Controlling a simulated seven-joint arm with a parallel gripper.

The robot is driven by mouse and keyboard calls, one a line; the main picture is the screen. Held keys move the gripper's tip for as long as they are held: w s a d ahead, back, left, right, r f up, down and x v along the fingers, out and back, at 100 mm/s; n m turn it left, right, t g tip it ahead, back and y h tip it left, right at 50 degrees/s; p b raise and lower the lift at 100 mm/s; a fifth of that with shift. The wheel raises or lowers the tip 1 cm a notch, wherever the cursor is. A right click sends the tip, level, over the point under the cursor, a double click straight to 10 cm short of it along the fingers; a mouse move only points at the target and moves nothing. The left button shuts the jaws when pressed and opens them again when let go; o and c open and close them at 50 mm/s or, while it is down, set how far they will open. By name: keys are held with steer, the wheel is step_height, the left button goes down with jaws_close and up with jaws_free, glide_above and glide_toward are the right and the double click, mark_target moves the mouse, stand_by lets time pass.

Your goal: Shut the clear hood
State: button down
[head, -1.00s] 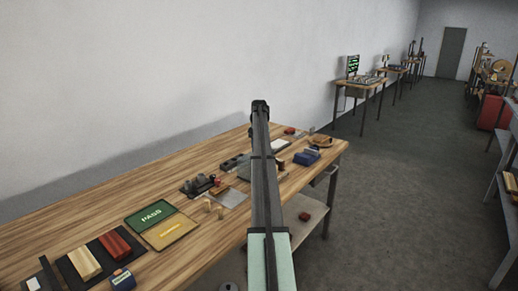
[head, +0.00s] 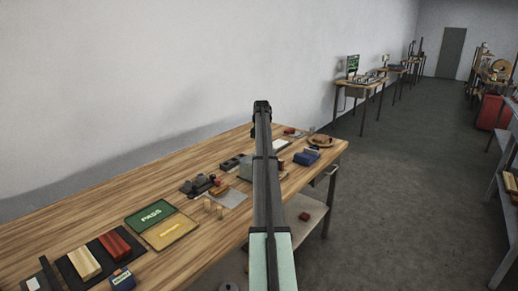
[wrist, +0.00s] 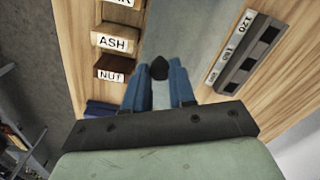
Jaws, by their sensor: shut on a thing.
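In the wrist view my gripper (wrist: 160,88) has its two blue fingers closed around a small dark knob (wrist: 159,68). The knob sits against a smooth grey, see-through-looking surface, which appears to be the clear hood (wrist: 195,30). The hood's edges and how far it is open are hard to tell from here. In the head view my arm covers the gripper, the knob and much of the spot where they are. A pale grey box-like shape (head: 246,170) shows just left of the arm, possibly part of the hood or its base.
Wooden blocks labelled ASH (wrist: 117,38) and NUT (wrist: 115,68) lie left of the fingers. A dark strip with number labels (wrist: 245,58) lies right. On the bench (head: 120,190) are a green PASS board (head: 150,216), a blue box (head: 306,157) and a round brown dish (head: 320,141).

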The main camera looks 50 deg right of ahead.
steer(key=s, duration=0.9)
steer(key=c, duration=0.9)
jaws_free()
steer(key=shift+c, duration=0.2)
steer(key=shift+w, duration=0.1)
steer(key=shift+r, duration=0.1)
step_height(320, 180, up, 14)
steer(key=shift+f, duration=0.2)
